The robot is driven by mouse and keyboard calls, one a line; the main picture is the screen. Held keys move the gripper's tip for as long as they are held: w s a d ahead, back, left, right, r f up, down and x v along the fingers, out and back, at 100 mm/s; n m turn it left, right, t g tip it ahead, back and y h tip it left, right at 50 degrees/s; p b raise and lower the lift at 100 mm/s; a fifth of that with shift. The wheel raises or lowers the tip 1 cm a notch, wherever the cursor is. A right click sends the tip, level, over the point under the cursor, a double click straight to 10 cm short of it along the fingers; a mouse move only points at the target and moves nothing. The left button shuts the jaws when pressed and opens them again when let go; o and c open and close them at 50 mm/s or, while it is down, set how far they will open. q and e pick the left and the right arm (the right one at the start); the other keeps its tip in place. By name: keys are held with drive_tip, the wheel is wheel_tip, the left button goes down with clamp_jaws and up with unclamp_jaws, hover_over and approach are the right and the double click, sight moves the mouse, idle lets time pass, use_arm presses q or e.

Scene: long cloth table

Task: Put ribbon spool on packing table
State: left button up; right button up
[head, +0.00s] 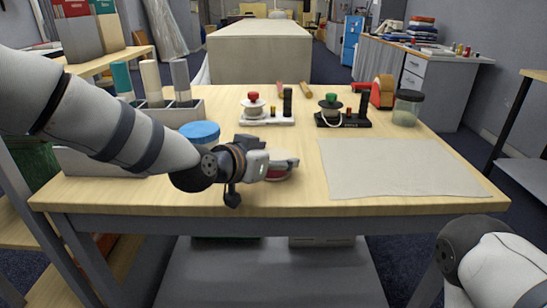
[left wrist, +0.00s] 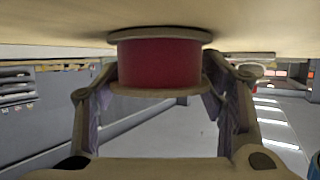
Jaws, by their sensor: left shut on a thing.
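The ribbon spool is a short red cylinder with pale flanges; it fills the upper middle of the left wrist view (left wrist: 158,65). In the head view only part of its red side (head: 280,176) shows, beneath my gripper. My left gripper (head: 280,163) is shut on the spool, with one finger on each side of it in the left wrist view (left wrist: 160,95). The spool is at or very close to the wooden top of the near table (head: 300,200); I cannot tell if it touches. My right gripper is out of view.
A blue-lidded container (head: 199,131) and a grey holder with rolls (head: 182,112) stand left of my gripper. Two small devices (head: 267,112) (head: 343,115), a tape dispenser (head: 382,92) and a jar (head: 406,108) are behind. A pale sheet (head: 400,168) lies right. A cloth-covered table (head: 260,52) stands beyond.

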use_arm(q)
drive_tip(key=o, duration=1.2)
drive_tip(key=shift+f, duration=0.1)
drive_tip(key=shift+c, duration=0.2)
drive_tip(key=shift+s+a+r, duration=0.1)
drive_tip(key=shift+s+r, duration=0.05)
drive_tip(key=shift+r, duration=0.25)
drive_tip(key=p+v, duration=0.2)
drive_tip(key=v, duration=0.9)
drive_tip(key=shift+s+a+r, duration=0.1)
drive_tip(key=shift+s+r, duration=0.05)
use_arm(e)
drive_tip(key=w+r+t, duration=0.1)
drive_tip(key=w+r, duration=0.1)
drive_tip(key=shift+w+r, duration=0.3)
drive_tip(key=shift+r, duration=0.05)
